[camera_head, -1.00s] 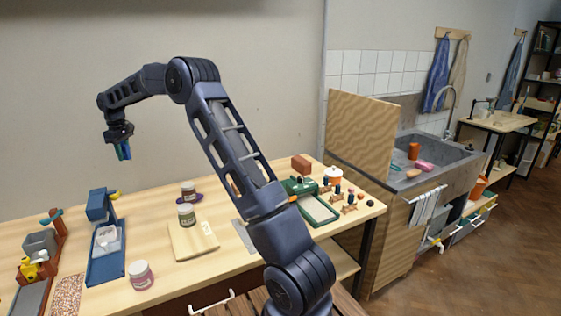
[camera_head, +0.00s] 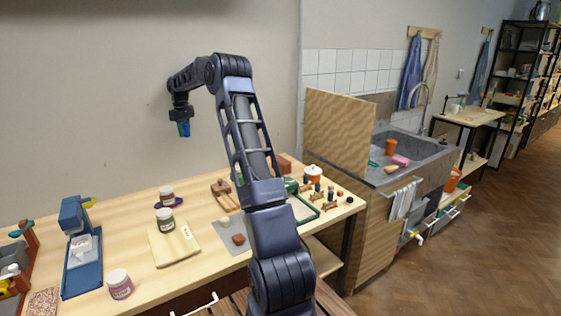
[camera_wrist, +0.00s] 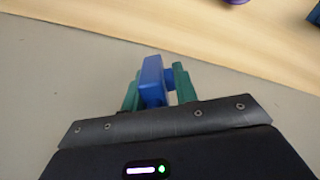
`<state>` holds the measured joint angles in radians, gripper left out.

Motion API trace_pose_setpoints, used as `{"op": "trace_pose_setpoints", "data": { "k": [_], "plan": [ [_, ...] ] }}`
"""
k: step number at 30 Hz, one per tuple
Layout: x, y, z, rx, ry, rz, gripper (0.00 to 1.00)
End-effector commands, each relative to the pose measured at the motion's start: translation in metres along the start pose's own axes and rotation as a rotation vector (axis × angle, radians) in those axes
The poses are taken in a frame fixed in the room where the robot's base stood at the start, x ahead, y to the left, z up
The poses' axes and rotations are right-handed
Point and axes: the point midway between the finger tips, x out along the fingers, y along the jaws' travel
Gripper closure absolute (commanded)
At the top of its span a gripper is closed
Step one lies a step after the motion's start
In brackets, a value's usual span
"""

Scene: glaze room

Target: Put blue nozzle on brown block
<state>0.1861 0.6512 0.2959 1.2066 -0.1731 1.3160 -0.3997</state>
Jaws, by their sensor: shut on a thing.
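My gripper (camera_head: 183,129) is raised high above the back of the table, against the wall. In the wrist view its green fingers (camera_wrist: 157,92) are shut on the blue nozzle (camera_wrist: 152,78), which sticks out past the fingertips. In the head view the blue nozzle (camera_head: 186,129) is small between the fingers. The brown block (camera_head: 284,163) is at the back right of the table, partly hidden behind my arm. My gripper is well to its left and higher.
Two jars (camera_head: 165,220) stand on or near a pale board (camera_head: 172,243), and a pink jar (camera_head: 120,284) stands at the front. A grey mat (camera_head: 222,232) holds small lumps. Small figures (camera_head: 318,192) and an orange-white pot (camera_head: 313,173) crowd the right end.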

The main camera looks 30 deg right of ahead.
Motion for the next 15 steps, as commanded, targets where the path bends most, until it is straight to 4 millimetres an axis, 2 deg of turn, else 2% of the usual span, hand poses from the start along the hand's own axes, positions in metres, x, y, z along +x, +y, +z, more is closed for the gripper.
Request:
{"op": "trace_pose_setpoints", "data": {
  "k": [1, 8, 15],
  "plan": [
    [-0.001, 0.018, 0.01, 0.022, 0.001, 0.0, 0.94],
    [-0.007, 0.089, 0.058, 0.111, 0.002, 0.0, 0.94],
    [-0.013, 0.167, 0.124, 0.216, 0.004, 0.0, 0.94]
  ]
}}
